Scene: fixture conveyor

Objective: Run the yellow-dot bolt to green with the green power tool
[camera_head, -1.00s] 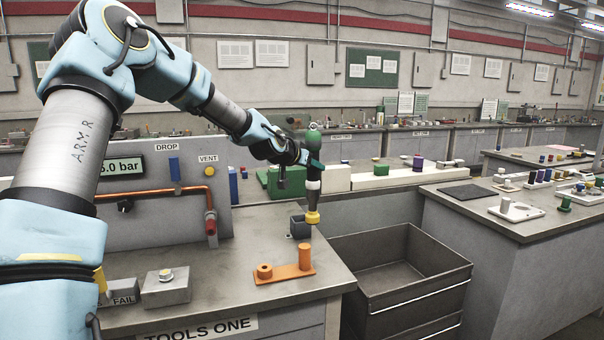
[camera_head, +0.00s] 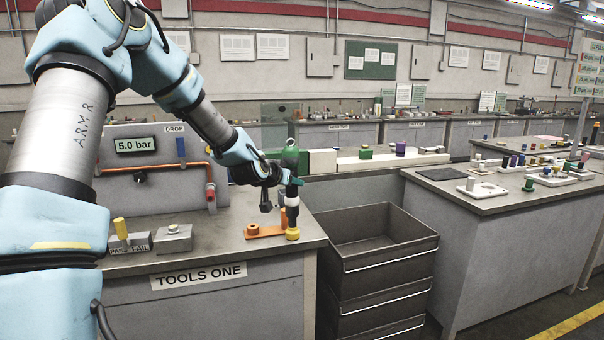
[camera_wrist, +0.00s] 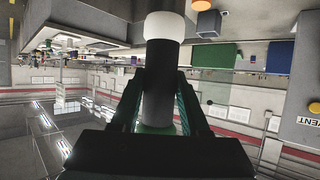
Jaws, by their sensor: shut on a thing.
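My gripper (camera_head: 283,178) is shut on the green power tool and holds it upright, nose down. The tool (camera_head: 291,192) has a green top, a dark body, a white band and a yellow nose. In the head view its nose overlaps the right end of the orange holder (camera_head: 268,230); I cannot tell if they touch. In the wrist view the tool (camera_wrist: 160,75) stands between both fingers, its white band beyond them. I cannot make out a yellow-dot bolt; small coloured pegs on white plates (camera_head: 482,189) stand on the right bench, too small to tell apart.
The TOOLS ONE bench (camera_head: 200,255) carries a gauge panel (camera_head: 112,170), a PASS FAIL block (camera_head: 130,246) and a grey block (camera_head: 172,240). An open-topped drawer cabinet (camera_head: 390,256) stands between it and the right bench (camera_head: 480,240). Floor shows at lower right.

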